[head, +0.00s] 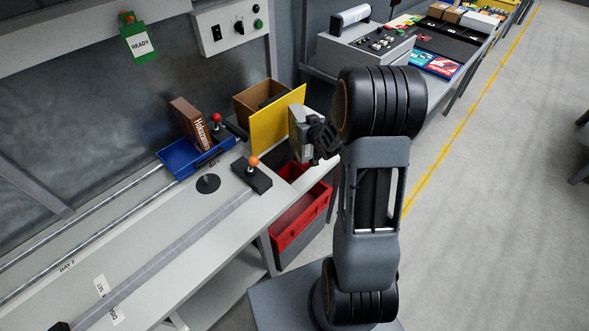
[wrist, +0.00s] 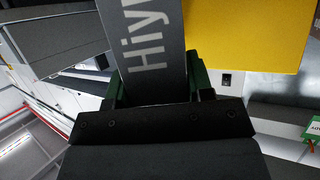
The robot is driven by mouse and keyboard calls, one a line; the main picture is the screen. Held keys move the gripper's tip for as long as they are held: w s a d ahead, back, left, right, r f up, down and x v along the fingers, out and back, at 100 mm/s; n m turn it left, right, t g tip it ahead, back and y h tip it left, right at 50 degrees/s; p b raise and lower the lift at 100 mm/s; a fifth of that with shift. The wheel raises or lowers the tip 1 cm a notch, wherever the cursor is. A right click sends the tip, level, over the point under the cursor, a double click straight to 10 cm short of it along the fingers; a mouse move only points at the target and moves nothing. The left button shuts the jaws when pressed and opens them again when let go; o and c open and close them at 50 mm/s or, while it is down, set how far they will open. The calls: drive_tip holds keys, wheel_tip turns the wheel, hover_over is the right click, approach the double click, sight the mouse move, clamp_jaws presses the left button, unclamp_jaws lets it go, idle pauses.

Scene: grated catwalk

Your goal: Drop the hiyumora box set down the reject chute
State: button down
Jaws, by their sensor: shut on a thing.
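The hiyumora box set is a grey box with white letters reading "Hiy..." in the wrist view (wrist: 148,45). My gripper (wrist: 155,78) is shut on it, with a green finger on each side. In the head view my gripper (head: 320,138) holds the grey box (head: 298,128) at the bench's right end, beside a yellow panel (head: 277,122). A red crate (head: 302,218) stands below the bench end, under the held box. No chute label is readable, so I cannot tell which part is the reject chute.
A brown box (head: 190,122) lettered "Hakozam..." stands tilted in a blue tray (head: 170,160). An open cardboard box (head: 250,98) sits behind the yellow panel. An orange-knobbed lever (head: 252,176) and a red-knobbed lever (head: 216,122) rise from the bench.

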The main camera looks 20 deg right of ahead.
wheel_tip(320, 180, down, 8)
drive_tip(key=b, duration=0.4)
idle(0.4)
drive_tip(key=shift+c, duration=2.2)
unclamp_jaws()
drive_tip(key=shift+f, duration=0.15)
drive_tip(key=shift+s, duration=0.1)
drive_tip(key=p+v, duration=0.7)
drive_tip(key=v, duration=0.4)
drive_tip(key=shift+r, duration=0.5)
